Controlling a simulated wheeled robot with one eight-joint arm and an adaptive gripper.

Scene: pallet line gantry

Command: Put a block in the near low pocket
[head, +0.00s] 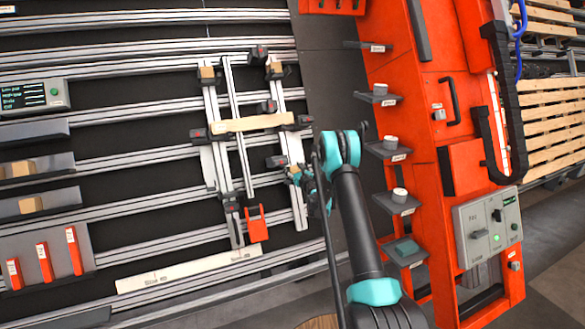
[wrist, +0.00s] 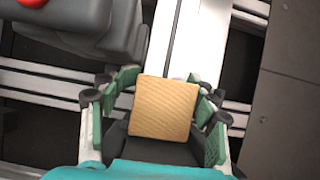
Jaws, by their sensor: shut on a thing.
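A light wooden block (wrist: 166,108) sits between the green-padded fingers of my gripper (wrist: 160,112) in the wrist view. The fingers are shut on its sides. In the head view my gripper (head: 298,177) is at the right upright of the aluminium frame, and the block is too small and covered to make out clearly. Other wooden blocks sit at the frame's top left (head: 207,73) and top right (head: 275,69). A dark grey fitting (head: 276,161) is on the right upright, just above and left of my gripper. I cannot tell which fitting is the near low pocket.
A wooden bar (head: 252,123) spans the frame. A grey fixture with a red knob (wrist: 85,25) stands close to my gripper. An orange cabinet (head: 435,110) with grey shelves stands to the right. More blocks (head: 22,168) lie on trays at the left. A red-orange clip (head: 256,224) is low on the frame.

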